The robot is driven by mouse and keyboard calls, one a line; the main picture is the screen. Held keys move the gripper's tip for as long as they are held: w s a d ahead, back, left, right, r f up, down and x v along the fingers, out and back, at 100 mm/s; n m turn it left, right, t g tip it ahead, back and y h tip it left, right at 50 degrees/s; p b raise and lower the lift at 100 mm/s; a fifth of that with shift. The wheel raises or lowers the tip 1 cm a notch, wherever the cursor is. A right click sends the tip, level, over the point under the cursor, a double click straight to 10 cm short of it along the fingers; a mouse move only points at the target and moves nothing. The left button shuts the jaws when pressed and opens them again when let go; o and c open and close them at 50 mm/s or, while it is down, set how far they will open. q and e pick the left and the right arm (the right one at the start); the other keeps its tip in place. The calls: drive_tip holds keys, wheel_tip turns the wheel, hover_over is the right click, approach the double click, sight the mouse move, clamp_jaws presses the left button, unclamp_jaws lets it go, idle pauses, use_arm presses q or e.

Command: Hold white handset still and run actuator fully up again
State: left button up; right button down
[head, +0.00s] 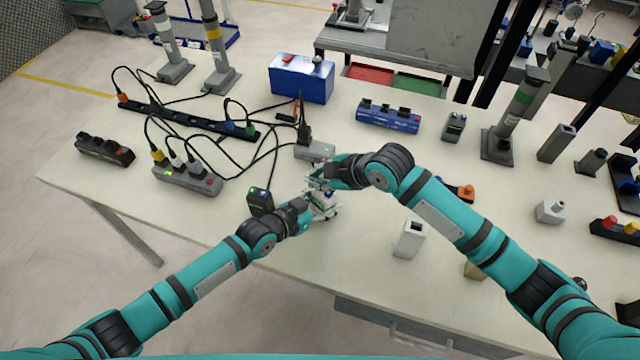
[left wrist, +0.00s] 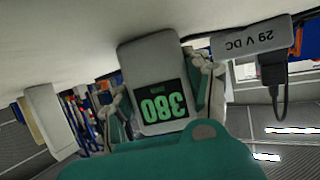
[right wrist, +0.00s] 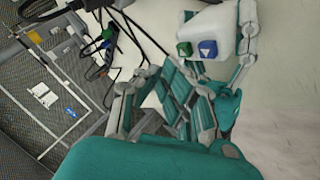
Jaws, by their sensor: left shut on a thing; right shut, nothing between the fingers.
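The white handset (head: 325,203) is held above the front middle of the table. My left gripper (head: 315,207) is shut around its body. In the left wrist view the handset (left wrist: 150,55) shows a green 380, upside down, on a dark display. In the right wrist view the handset (right wrist: 212,25) shows a green button (right wrist: 184,48) and a blue button (right wrist: 208,48) with a light triangle. My right gripper (head: 318,180) is shut and empty close to the handset; contact with a button cannot be told. Column-shaped actuators (head: 215,50) (head: 515,115) stand on the table.
A grey box (head: 316,151) with a plugged cable lies just behind the grippers; it reads 29 V DC in the left wrist view (left wrist: 250,38). Power strips (head: 187,180) and loose cables lie left. A white block (head: 409,240) stands right. The table's front left is clear.

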sight(318, 191)
drive_tip(key=shift+r, duration=2.5)
use_arm(q)
drive_tip(key=o, duration=1.3)
